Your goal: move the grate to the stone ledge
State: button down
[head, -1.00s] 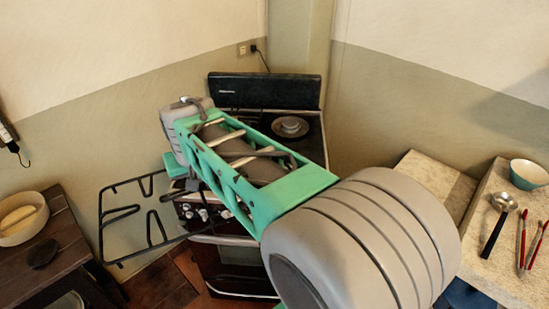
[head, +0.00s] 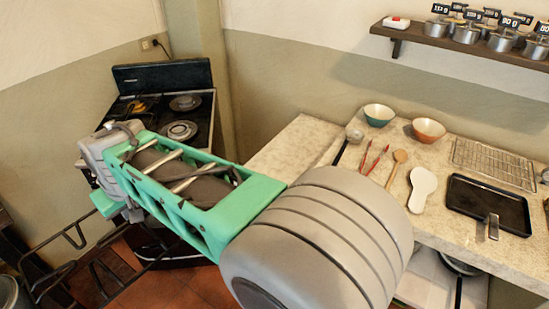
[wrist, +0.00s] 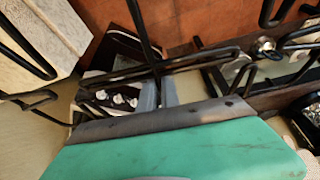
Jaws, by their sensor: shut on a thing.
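The black wire grate (head: 48,245) hangs in the air at the lower left of the head view, above the red tile floor. My gripper (wrist: 158,92) is shut on one of its bars in the wrist view, where more of the grate's bars (wrist: 190,61) cross the picture. In the head view my arm hides the fingertips. The pale stone ledge (head: 290,147) runs along the wall to the right of the stove, and my arm covers its near part. The grate is well to the left of the ledge and apart from it.
The black stove (head: 160,78) stands in the corner. The adjoining stone counter (head: 335,172) carries bowls, utensils, a wire rack (head: 490,163) and a dark tray (head: 487,205). A wall shelf (head: 470,43) with pots hangs above. The ledge's visible left part is bare.

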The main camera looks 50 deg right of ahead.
aim_at(300, 153)
jog(key=z, duration=1)
jog(key=i, duration=1.1)
jog(key=z, duration=0.1)
